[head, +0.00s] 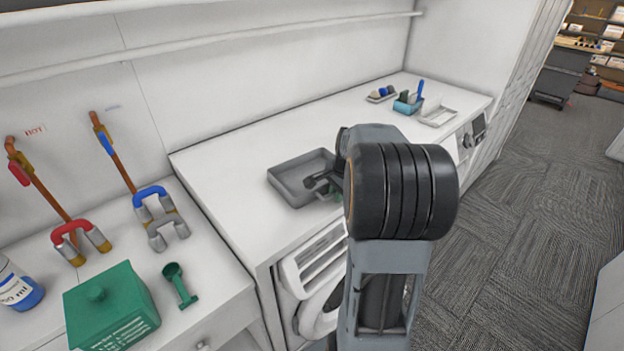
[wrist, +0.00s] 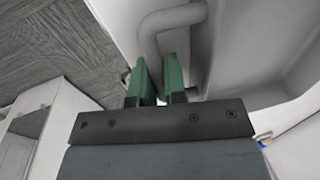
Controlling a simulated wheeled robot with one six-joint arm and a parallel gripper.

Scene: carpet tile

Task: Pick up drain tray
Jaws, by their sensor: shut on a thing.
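The grey drain tray (head: 292,184) is a shallow rectangular tray at the white washer top's front edge in the head view. In the wrist view the tray (wrist: 235,45) fills the upper right, with a bent grey handle (wrist: 152,38) on its side. My gripper (wrist: 157,72) has its green fingers shut around the end of this handle. In the head view my gripper (head: 328,188) is at the tray's right side, partly hidden by my own wrist. I cannot tell whether the tray is clear of the surface.
A teal holder (head: 407,105) and a small white tray (head: 437,116) stand farther back on the washer top (head: 225,160). A green box (head: 110,308) and green scoop (head: 180,285) are on the left counter. Carpet floor (head: 510,250) is open at right.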

